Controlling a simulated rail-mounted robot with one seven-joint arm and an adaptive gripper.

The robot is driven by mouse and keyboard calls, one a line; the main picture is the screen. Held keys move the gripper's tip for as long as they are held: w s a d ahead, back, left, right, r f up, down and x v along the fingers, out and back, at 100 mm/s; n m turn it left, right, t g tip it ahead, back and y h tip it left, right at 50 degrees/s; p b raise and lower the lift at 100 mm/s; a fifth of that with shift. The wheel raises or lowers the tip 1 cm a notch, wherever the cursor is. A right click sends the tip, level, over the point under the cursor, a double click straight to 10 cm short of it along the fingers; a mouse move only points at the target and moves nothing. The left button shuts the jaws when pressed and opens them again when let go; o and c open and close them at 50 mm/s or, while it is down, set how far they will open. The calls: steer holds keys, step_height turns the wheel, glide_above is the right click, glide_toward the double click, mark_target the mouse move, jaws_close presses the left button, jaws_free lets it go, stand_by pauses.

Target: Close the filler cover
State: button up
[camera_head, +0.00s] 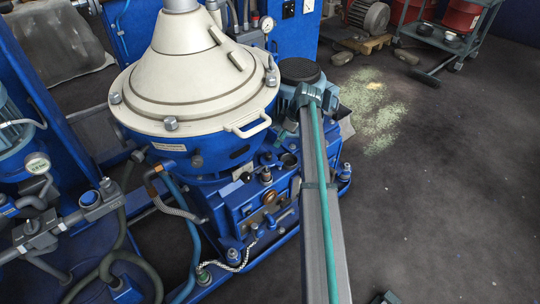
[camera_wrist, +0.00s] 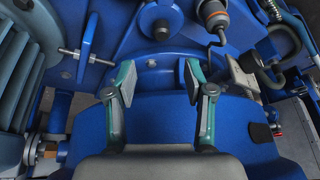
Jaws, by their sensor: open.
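My gripper (camera_wrist: 158,82) is open in the wrist view. Its two teal-and-grey fingers stand apart with nothing between the pads, over a blue curved part of the machine. In the head view my arm crosses in front of the separator base and the gripper cannot be made out. I cannot pick out the filler cover for certain. On the blue base (camera_head: 238,207) a dark round fitting (camera_head: 288,160) shows just left of my arm. In the wrist view a black round part (camera_wrist: 162,29) lies beyond the fingertips; whether it is an opening or a cap is unclear.
The beige conical separator hood (camera_head: 195,75) stands over the base, with a handle (camera_head: 248,124) at its front. In the wrist view a grey-and-orange cylinder (camera_wrist: 213,14) and a pale plate (camera_wrist: 242,76) lie to the right, and a bolt (camera_wrist: 85,55) to the left. The floor (camera_head: 440,190) at right is mostly clear.

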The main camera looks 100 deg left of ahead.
mark_target(270, 154)
steer(key=shift+n, duration=0.5)
steer(key=b+x, duration=0.2)
steer(key=x, duration=0.8)
steer(key=shift+d+f, duration=0.1)
steer(key=shift+f, duration=0.3)
jaws_close()
